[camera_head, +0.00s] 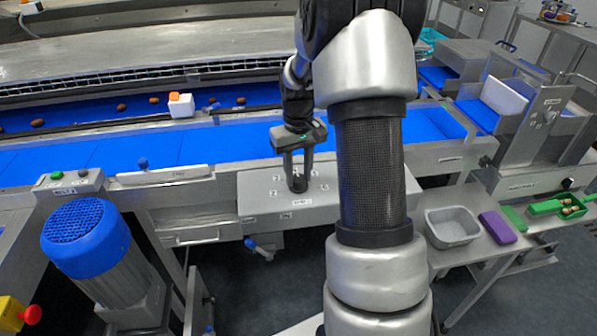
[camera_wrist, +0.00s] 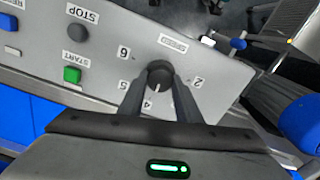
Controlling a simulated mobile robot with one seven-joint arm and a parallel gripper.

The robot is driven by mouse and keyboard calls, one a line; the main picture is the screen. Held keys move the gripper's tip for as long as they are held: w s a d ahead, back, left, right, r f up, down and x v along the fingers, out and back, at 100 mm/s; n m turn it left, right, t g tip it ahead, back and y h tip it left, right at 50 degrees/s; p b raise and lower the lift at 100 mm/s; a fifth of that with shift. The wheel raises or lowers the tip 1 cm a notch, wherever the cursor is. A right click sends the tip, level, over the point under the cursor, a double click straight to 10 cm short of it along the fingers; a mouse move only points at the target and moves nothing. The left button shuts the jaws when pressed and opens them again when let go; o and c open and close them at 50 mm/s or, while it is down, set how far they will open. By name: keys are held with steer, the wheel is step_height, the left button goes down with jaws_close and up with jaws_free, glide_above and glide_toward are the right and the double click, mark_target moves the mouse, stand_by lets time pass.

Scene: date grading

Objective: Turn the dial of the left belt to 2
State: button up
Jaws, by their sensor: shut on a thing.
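The dial (camera_wrist: 158,72) is a dark round knob on a grey control box, with printed numbers around it and a SPEED label beside it. In the wrist view, 6, 5, 4 and 2 are readable; the 3 is mostly hidden by a finger. Its white pointer line points down the picture, close to the 4. My gripper (camera_wrist: 160,82) is shut on the dial, one finger at each side. In the head view, my gripper (camera_head: 298,178) reaches down onto the grey control box (camera_head: 258,186), in front of the blue belt (camera_head: 225,140).
A green START button (camera_wrist: 72,75) and a dark STOP button (camera_wrist: 77,33) are on the same box. A blue-capped motor (camera_head: 88,238) stands at the left, with a red emergency button (camera_head: 32,314) near it. A grey tub (camera_head: 453,228) is on the right table.

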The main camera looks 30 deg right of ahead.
mark_target(298, 178)
steer(key=n+p, duration=0.1)
steer(key=n, duration=0.4)
steer(key=shift+r+n, duration=0.1)
steer(key=shift+n, duration=0.2)
steer(key=n+p, duration=0.1)
steer(key=n, duration=0.3)
steer(key=shift+p, duration=0.35)
steer(key=n+p, duration=0.2)
steer(key=n, duration=0.3)
steer(key=shift+n, duration=0.4)
steer(key=shift+n+p, duration=1.15)
steer(key=shift+n, duration=0.75)
steer(key=o, duration=1.1)
steer(key=shift+c, duration=0.2)
step_height(298, 178, up, 17)
steer(key=shift+r+p, duration=0.15)
steer(key=shift+p, duration=0.15)
steer(key=shift+s, duration=0.1)
